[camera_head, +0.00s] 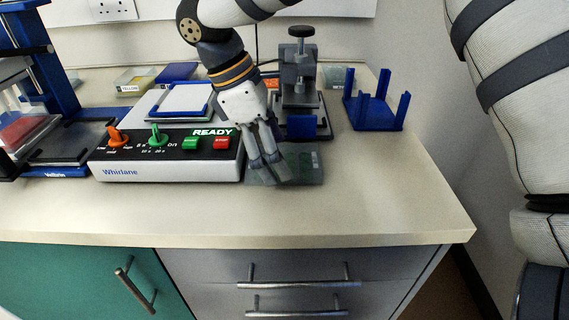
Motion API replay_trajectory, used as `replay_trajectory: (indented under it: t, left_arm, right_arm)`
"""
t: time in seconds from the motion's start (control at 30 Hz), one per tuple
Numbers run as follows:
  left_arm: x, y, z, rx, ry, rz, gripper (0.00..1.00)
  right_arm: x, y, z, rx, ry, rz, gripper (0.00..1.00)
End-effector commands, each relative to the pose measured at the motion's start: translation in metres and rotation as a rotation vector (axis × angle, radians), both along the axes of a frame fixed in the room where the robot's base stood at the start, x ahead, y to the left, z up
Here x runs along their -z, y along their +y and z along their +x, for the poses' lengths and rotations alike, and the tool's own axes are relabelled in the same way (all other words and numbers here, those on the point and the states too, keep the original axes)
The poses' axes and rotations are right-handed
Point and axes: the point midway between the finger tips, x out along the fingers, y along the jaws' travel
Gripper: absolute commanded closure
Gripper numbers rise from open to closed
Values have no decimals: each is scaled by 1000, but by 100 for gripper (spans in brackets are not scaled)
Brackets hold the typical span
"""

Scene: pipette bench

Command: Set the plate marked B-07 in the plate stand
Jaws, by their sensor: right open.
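My right gripper (267,163) reaches down from the top of the view, fingers open. Its fingertips are over the left part of a grey-green, see-through plate (305,167) lying flat on the bench near its front. I cannot tell whether the fingers touch the plate, and its label is too small to read as B-07. The blue plate stand (377,118), with upright corner posts, stands empty on the bench to the right and farther back. My left gripper is not in view.
A white Whirlane shaker (165,170) showing READY stands left of the gripper. A grey press-like device (300,95) stands behind the plate. A blue-framed device (65,120) is at far left. The right front bench is clear.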

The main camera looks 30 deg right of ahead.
Motion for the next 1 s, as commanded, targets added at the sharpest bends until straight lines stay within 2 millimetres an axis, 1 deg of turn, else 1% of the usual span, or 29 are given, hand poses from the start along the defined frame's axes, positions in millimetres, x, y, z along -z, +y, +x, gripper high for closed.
replay_trajectory:
  t: [0.1,0.27,0.3,0.33,0.43,0.47,0.53,0.57,0.73,0.77,0.83,1.0]
  left_arm:
    - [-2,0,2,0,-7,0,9]
    - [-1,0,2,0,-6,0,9]
    - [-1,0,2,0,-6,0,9]
    - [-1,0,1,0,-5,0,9]
    - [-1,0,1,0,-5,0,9]
    - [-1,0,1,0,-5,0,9]
    - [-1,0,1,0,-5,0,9]
    - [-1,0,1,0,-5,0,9]
    - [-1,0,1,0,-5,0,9]
    - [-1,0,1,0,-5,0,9]
    - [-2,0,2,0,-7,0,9]
    - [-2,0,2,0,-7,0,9]
  right_arm:
    - [7,-3,-2,1,-5,2,18]
    - [8,-3,-2,1,-5,1,18]
    - [8,-3,-2,1,-5,1,23]
    - [8,-3,-2,0,-4,1,30]
    - [8,-3,-2,0,-3,1,52]
    - [8,-3,-2,0,-3,1,56]
    - [8,-3,-2,0,-3,1,57]
    - [8,-3,-2,0,-3,1,61]
    - [6,-3,-2,0,-4,0,61]
    - [2,-3,-1,0,-5,-1,61]
    - [-11,-3,-1,-1,-7,-2,61]
    - [-56,-3,-1,1,-8,-1,61]
